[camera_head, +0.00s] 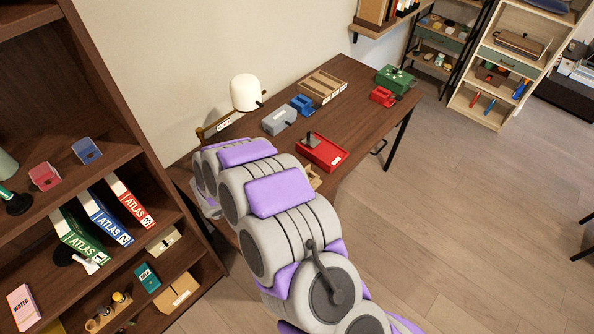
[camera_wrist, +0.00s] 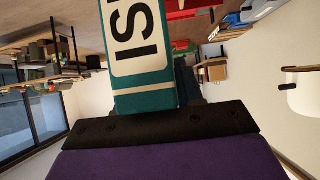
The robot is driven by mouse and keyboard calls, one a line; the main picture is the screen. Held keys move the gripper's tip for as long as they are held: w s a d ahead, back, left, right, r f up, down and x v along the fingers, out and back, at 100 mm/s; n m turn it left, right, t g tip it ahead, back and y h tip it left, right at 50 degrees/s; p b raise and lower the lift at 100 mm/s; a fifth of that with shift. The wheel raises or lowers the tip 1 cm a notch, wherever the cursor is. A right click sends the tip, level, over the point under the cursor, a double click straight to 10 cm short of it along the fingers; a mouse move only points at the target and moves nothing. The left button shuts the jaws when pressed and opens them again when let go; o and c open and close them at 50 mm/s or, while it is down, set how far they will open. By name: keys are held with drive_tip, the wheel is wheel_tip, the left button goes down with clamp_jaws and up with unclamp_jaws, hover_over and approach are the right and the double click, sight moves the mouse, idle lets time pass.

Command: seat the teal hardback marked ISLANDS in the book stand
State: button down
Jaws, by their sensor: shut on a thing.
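The teal hardback (camera_wrist: 148,98) rises from my gripper (camera_wrist: 160,128) in the wrist view. Its white label shows the large dark letters "IS"; the rest is cut off by the frame's top edge. My gripper is shut on the book, and only its dark base shows clearly. In the head view my own arm hides the gripper and the held book. I cannot tell for sure which thing is the book stand; a slotted wooden rack (camera_head: 322,86) with white labels stands at the back of the desk.
The desk (camera_head: 368,84) holds a lamp (camera_head: 245,92), a grey box (camera_head: 279,120), a red tray (camera_head: 322,153) and a green box (camera_head: 394,79). A dark bookcase (camera_head: 100,160) with ATLAS binders (camera_head: 105,217) stands at left.

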drive_tip(key=w+d+f, duration=0.2)
drive_tip(key=w, duration=0.4)
drive_tip(key=w+d+f+b, duration=0.1)
drive_tip(key=w+d+f, duration=0.1)
drive_tip(key=w, duration=0.5)
drive_tip(key=shift+w+d+f, duration=0.2)
drive_tip(key=shift+d+f, duration=0.15)
drive_tip(key=shift+d, duration=0.3)
drive_tip(key=c, duration=1)
unclamp_jaws()
drive_tip(key=shift+a, duration=0.15)
drive_tip(key=shift+o, duration=1.4)
drive_tip(key=shift+d, duration=0.4)
drive_tip(key=v, duration=1.2)
drive_tip(key=shift+a+p, duration=0.15)
drive_tip(key=shift+p, duration=0.25)
